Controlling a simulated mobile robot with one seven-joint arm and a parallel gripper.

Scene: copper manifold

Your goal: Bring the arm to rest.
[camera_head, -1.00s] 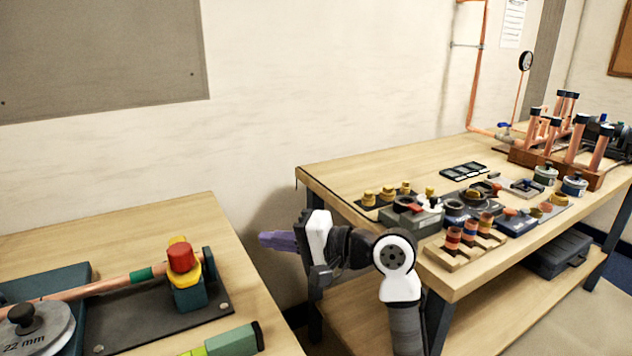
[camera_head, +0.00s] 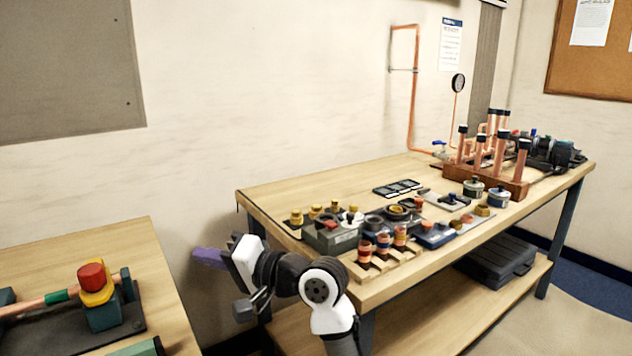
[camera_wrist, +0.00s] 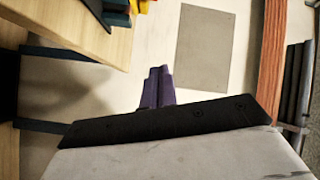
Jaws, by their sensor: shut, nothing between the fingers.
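My gripper (camera_head: 208,257) has purple fingers and is at the lower middle left of the head view, in the gap between the two benches. It points left, toward the left bench (camera_head: 110,238). The fingers lie together, shut and empty, and the wrist view shows them (camera_wrist: 157,88) side by side with nothing between them. My arm is bent and stands in front of the near corner of the right bench (camera_head: 290,180). I cannot tell how near the arm is to that bench's leg.
The left bench holds a red-topped clamp (camera_head: 97,290) gripping a copper pipe (camera_head: 30,306). The right bench holds several fittings, a wooden rack (camera_head: 385,262) and copper pipes in a wooden block (camera_head: 485,178). A dark case (camera_head: 497,258) sits on its lower shelf.

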